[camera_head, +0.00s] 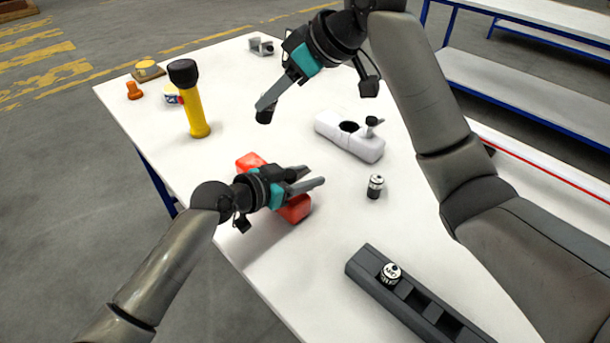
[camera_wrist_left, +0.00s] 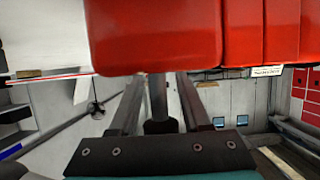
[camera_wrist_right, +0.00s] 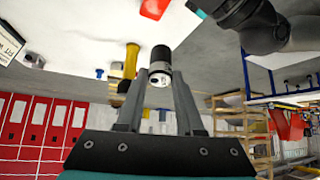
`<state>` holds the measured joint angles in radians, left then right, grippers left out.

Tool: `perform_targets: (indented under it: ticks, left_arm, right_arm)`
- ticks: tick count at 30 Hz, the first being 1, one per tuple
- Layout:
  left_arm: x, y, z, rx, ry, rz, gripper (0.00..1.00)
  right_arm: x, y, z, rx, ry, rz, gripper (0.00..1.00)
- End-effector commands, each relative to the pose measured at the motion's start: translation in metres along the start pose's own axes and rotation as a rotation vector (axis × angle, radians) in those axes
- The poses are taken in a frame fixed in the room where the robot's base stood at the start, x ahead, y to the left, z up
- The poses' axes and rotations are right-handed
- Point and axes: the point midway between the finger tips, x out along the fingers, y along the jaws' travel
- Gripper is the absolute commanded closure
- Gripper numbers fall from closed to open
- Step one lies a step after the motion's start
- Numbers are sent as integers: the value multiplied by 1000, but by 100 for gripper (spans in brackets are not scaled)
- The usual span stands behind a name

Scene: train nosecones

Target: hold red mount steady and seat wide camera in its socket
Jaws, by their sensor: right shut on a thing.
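The red mount (camera_head: 297,211) lies on the white table, partly hidden by my left gripper. It fills the top of the left wrist view (camera_wrist_left: 155,40); its socket cannot be made out. My left gripper (camera_head: 314,176) is over the mount with its fingers apart, and I cannot tell whether they touch it. My right gripper (camera_head: 264,106) is shut on a dark cylindrical camera (camera_wrist_right: 160,70) with a pale end face, held above the table, apart from the red mount. This appears to be the wide camera, but its marking is unreadable.
A white mount (camera_head: 350,147), a small camera (camera_head: 375,187) and a grey tray (camera_head: 365,266) bearing another camera (camera_head: 390,272) occupy the right side. A yellow torch-like object (camera_head: 194,105) stands upright at left. An orange piece (camera_head: 134,90) is near the back-left edge.

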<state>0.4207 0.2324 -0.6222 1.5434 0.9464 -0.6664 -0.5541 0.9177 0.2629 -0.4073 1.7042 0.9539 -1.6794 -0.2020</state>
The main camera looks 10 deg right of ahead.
Motion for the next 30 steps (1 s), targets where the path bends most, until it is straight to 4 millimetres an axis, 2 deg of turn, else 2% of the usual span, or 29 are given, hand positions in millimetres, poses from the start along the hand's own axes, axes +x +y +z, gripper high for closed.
perform_targets:
  ticks: [2, 12, 23, 30]
  left_arm:
    - [0, 0, 0, 0, 0, 0, 63]
    - [0, 0, 0, 0, 0, 0, 100]
    - [0, 0, 0, 0, -1, 0, 100]
    - [0, 0, 0, 0, -1, 0, 100]
  right_arm:
    - [0, 0, 0, 0, 1, 0, 100]
    - [0, 0, 0, 0, 1, 0, 100]
    - [0, 0, 0, 3, -1, 3, 100]
    - [21, -4, 5, 114, -71, 103, 100]
